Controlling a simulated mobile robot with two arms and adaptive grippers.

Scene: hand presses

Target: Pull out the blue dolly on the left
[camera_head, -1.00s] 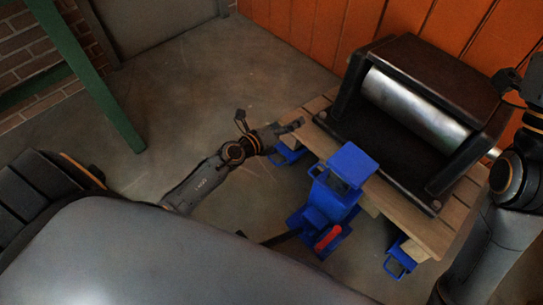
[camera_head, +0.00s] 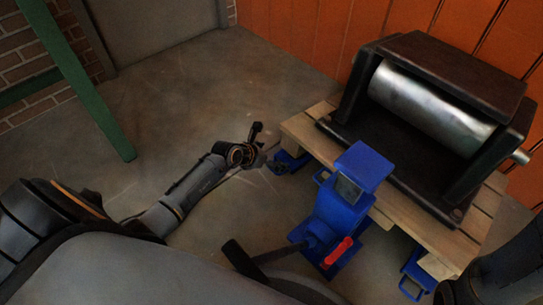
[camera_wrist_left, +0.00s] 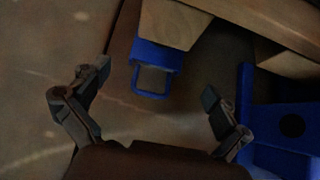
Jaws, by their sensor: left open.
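The left blue dolly (camera_head: 290,163) sits low under the left corner of the wooden pallet. In the left wrist view, its blue looped handle (camera_wrist_left: 155,82) sticks out below a wooden block. My left gripper (camera_head: 266,149) is beside this dolly, at its outer side. In the left wrist view my left gripper (camera_wrist_left: 156,84) is open, with one finger on each side of the handle in the picture. The fingers look apart from the handle; the exact gap is hard to tell. My right gripper is out of view; only part of the right arm shows at the lower right.
A heavy black roller press (camera_head: 440,95) stands on the pallet (camera_head: 455,225). A blue jack (camera_head: 342,208) with a red handle (camera_head: 338,251) stands in front. Another blue dolly (camera_head: 416,272) is under the right corner. The floor (camera_head: 190,100) left of the pallet is clear.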

